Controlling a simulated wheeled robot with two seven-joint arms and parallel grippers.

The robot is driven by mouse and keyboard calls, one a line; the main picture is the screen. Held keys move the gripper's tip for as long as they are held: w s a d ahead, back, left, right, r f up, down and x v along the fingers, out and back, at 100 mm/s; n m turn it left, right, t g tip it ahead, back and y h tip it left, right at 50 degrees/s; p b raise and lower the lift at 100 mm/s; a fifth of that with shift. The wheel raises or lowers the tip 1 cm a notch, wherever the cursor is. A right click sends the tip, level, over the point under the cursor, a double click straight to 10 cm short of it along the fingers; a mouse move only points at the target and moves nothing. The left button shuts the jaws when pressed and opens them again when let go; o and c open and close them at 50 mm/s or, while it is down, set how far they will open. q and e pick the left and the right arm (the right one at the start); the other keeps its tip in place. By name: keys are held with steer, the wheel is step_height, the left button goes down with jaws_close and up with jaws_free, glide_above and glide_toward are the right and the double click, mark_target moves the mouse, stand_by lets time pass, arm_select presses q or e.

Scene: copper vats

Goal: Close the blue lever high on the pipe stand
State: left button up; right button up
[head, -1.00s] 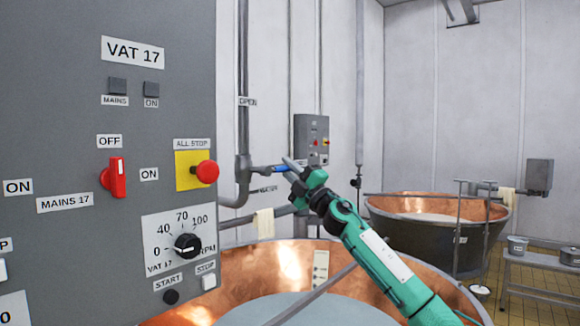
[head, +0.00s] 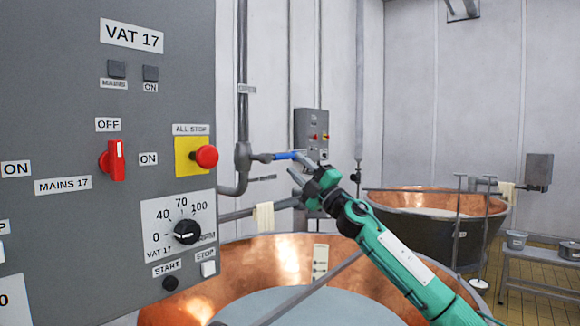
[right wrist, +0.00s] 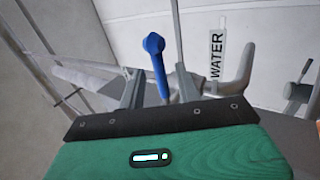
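The blue lever (head: 286,155) sticks out to the right, about level, from a valve on the grey upright pipe (head: 243,120). My right gripper (head: 299,164) reaches up from the lower right, its two fingers apart at the lever's outer end. In the right wrist view the blue lever (right wrist: 157,65) appears between the two spread fingers, with a gap on both sides. I cannot tell how deep it sits between them, and its lower part is hidden behind the gripper body. My left gripper is out of view.
A grey VAT 17 panel (head: 60,100) fills the left side. A copper vat (head: 290,270) stands below my right arm, and a second vat (head: 430,225) stands behind at right. A small control box (head: 311,128) is just beyond the lever. A WATER label (right wrist: 217,55) shows beside it.

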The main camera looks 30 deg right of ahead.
steer(key=b+v, duration=0.3)
steer(key=v, duration=0.6)
steer(key=shift+b, duration=0.4)
